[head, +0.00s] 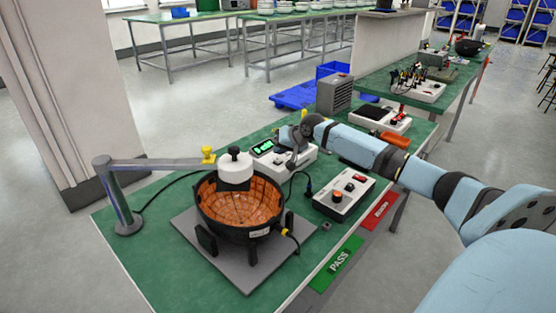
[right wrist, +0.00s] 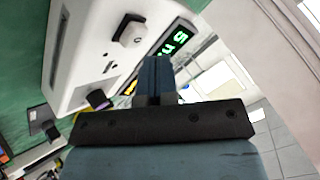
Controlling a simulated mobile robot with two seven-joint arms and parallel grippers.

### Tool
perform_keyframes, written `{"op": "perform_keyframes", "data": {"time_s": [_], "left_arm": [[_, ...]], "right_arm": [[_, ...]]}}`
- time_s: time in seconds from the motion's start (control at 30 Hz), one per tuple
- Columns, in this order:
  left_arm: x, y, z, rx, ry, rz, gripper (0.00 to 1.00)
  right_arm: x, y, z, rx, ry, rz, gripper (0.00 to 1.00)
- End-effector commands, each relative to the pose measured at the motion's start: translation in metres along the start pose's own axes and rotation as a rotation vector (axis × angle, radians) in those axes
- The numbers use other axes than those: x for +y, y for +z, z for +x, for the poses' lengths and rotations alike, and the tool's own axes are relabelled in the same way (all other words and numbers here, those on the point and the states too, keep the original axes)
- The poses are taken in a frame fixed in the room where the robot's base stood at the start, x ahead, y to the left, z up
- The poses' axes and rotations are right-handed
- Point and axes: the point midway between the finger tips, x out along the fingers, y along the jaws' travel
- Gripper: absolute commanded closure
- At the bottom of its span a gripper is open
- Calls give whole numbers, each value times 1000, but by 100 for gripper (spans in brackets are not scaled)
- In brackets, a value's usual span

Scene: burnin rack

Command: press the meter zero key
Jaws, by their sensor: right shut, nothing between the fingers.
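The white meter (head: 299,160) stands on the green bench, with a lit green display (head: 263,147). In the right wrist view the meter's white face (right wrist: 88,48) fills the upper left and its display (right wrist: 177,42) shows green digits. A pale raised key (right wrist: 131,32) on a dark base sits on that face; its label is not readable. My right gripper (head: 293,160) points down over the meter. Its fingers (right wrist: 155,66) are shut and empty, appearing just beside the key and partly covering the display. I cannot tell the exact gap to the face. My left gripper is not in view.
A black bowl-shaped fixture (head: 254,234) with an orange lining stands on a grey plate, left of the meter. A control box (head: 344,195) with knobs sits in front, near green PASS (head: 337,262) and red (head: 380,212) strips. A grey post arm (head: 150,164) stands at left.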

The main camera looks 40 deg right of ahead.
Motion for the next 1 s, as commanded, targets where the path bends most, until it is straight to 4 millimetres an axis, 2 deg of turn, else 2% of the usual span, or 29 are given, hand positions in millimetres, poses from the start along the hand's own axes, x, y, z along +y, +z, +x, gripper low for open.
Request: {"op": "perform_keyframes", "data": {"time_s": [0.67,1.0], "left_arm": [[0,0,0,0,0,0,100],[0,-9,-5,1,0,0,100]], "right_arm": [[0,0,0,0,0,0,100],[4,4,5,0,1,1,100]]}}
